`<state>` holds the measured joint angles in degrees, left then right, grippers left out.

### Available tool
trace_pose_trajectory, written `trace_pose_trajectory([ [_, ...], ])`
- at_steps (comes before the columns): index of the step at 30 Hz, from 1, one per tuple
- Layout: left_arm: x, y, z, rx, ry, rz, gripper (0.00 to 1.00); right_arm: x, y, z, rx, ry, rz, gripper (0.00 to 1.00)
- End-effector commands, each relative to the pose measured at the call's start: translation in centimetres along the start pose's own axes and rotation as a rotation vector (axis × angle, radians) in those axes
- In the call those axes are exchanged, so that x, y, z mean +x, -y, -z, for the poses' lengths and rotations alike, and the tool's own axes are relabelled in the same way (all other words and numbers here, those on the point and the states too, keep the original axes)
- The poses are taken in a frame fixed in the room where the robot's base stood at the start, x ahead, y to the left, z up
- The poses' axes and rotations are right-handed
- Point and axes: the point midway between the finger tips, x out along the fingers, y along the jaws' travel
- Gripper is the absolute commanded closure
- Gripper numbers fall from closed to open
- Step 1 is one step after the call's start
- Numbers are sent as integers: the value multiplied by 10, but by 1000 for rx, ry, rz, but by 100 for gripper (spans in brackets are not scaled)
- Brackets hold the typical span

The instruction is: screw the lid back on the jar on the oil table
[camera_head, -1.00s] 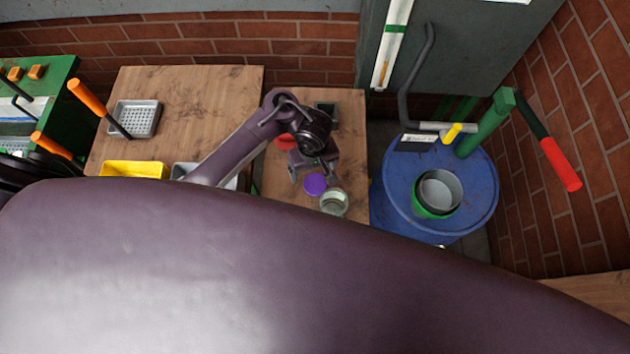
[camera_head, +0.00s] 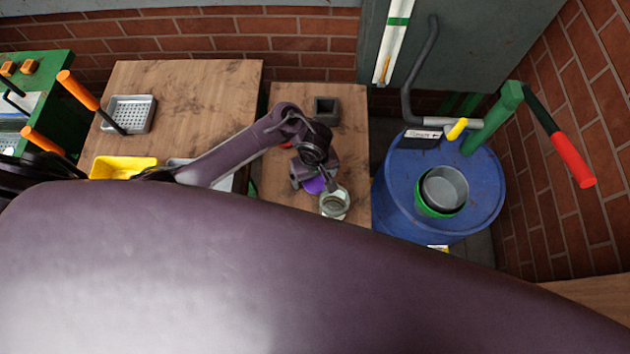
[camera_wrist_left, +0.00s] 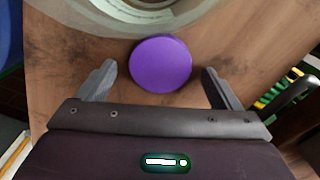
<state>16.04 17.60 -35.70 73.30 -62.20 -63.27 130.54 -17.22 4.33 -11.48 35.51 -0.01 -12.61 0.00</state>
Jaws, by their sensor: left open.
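A purple lid (camera_head: 314,186) lies flat on the small wooden table, partly hidden by my left gripper in the head view. In the left wrist view the lid (camera_wrist_left: 160,64) sits between and just beyond the fingers, apart from both. The glass jar (camera_head: 334,202) stands open beside the lid, at its lower right in the head view. The jar's rim (camera_wrist_left: 150,10) also shows at the top of the left wrist view. My left gripper (camera_head: 315,180) is open and empty over the lid; its fingers (camera_wrist_left: 157,82) are spread wide. My right gripper is not in view.
The small wooden table (camera_head: 280,190) also carries a dark square container (camera_head: 326,110) and a mostly hidden red item. A blue drum (camera_head: 400,200) with a green-handled pump and a grey pot (camera_head: 445,188) stands to the right. A yellow bin (camera_head: 122,167) lies left.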

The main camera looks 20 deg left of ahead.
Motion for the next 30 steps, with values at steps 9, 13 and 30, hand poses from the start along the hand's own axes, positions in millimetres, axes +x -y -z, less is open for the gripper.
trace_pose_trajectory([
  [9, 5, 0, 1, -1, -1, -1, 14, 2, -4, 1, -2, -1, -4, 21],
  [13, 5, 0, 1, -1, -1, -1, 18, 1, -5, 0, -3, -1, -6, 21],
  [30, 5, 0, 1, -1, -1, -1, 62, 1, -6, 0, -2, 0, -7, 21],
])
